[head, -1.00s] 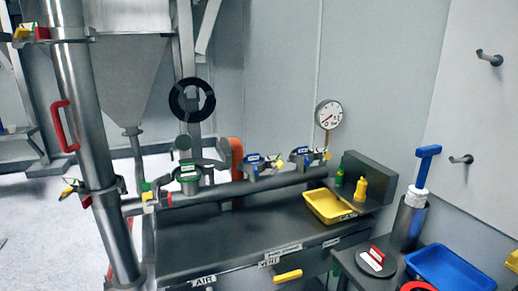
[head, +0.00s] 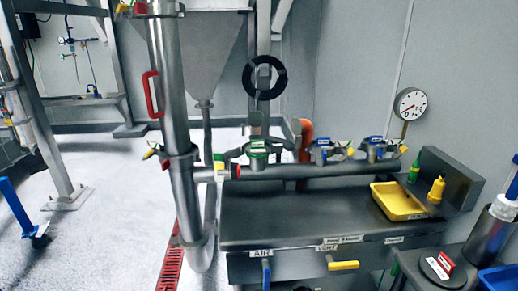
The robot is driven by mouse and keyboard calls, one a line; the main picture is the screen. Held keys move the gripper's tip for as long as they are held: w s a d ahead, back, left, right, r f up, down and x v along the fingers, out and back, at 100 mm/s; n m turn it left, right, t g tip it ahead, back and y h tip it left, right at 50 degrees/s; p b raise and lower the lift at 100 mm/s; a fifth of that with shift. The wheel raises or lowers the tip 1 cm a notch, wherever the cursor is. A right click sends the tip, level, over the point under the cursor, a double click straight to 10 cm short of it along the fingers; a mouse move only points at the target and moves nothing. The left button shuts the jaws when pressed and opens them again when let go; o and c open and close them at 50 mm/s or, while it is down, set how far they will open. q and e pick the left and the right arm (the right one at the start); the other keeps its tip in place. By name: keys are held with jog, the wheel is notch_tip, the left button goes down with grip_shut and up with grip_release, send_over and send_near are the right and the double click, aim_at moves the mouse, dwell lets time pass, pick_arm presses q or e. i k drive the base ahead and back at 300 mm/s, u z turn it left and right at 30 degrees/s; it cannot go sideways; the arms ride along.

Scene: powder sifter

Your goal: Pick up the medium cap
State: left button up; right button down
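I cannot tell for sure which thing is the medium cap. A dark round cap-like disc (head: 437,266) with a red and white top lies on the side table at the lower right. A green-ringed round fitting (head: 257,148) stands on the horizontal pipe. Two clamped fittings with blue labels, a left one (head: 322,150) and a right one (head: 374,148), stand farther right on the same pipe. Neither of my grippers shows in the head view.
A steel bench (head: 290,222) carries a yellow tray (head: 398,202), a green bottle (head: 414,170) and a yellow bottle (head: 436,190). A tall vertical pipe (head: 170,80) with a red handle stands left of it. Open pale floor (head: 110,215) lies left; a blue-handled item (head: 17,207) is there.

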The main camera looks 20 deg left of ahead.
aim_at(257, 147)
jog(key=u, duration=1.15)
jog(key=i, duration=0.25)
jog(key=z, duration=0.5)
